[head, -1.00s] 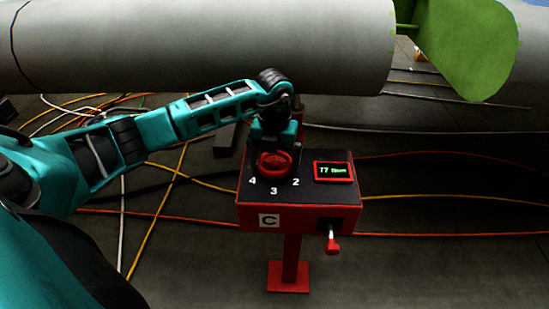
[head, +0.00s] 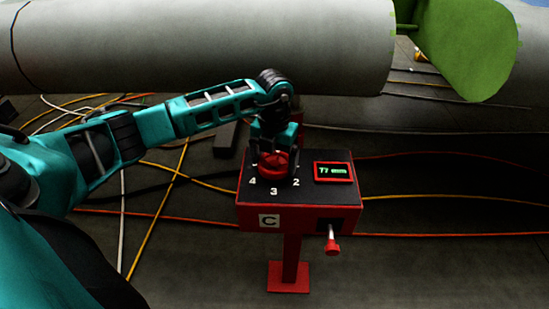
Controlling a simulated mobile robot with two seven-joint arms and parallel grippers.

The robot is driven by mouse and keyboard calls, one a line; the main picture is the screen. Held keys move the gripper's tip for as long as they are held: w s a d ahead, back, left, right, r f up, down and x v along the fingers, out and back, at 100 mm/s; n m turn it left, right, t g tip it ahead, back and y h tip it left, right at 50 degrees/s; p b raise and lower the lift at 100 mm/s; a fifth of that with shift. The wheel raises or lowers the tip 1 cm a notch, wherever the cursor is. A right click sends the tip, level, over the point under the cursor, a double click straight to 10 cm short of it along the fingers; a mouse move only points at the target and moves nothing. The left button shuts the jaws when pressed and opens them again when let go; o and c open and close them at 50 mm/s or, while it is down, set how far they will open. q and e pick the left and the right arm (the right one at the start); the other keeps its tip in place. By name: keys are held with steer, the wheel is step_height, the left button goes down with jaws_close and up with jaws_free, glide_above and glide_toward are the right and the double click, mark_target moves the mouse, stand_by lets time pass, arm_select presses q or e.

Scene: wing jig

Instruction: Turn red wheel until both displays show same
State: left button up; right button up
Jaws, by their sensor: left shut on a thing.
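The red wheel (head: 273,163) lies on the black top of a red control box (head: 290,217) marked "C". The numbers 4, 3 and 2 stand around its near side. My left gripper (head: 273,158) reaches down from above and is shut on the red wheel. A small display (head: 333,172) in a red frame sits to the right of the wheel. It shows green characters that look like "77" or "T7", followed by text too blurred to read. Only this one display is in view. My right gripper is not in view.
A red-knobbed lever (head: 333,245) sticks out of the box front. The box stands on a red post with a foot plate (head: 288,277). A large grey cylinder (head: 200,45) and a green panel (head: 465,50) lie behind. Several coloured cables cross the dark floor.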

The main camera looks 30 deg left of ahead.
mark_target(273, 161)
arm_select(q)
steer(key=m, duration=0.5)
steer(key=shift+a+r+m, duration=0.1)
steer(key=shift+a+m, duration=0.05)
steer(key=shift+m, duration=0.15)
steer(key=shift+w+m+b, duration=0.1)
steer(key=shift+m+b, duration=0.25)
steer(key=shift+m, duration=1.75)
steer(key=o, duration=0.8)
step_height(273, 161, up, 13)
steer(key=shift+a+f+p, duration=0.1)
steer(key=shift+p, duration=0.95)
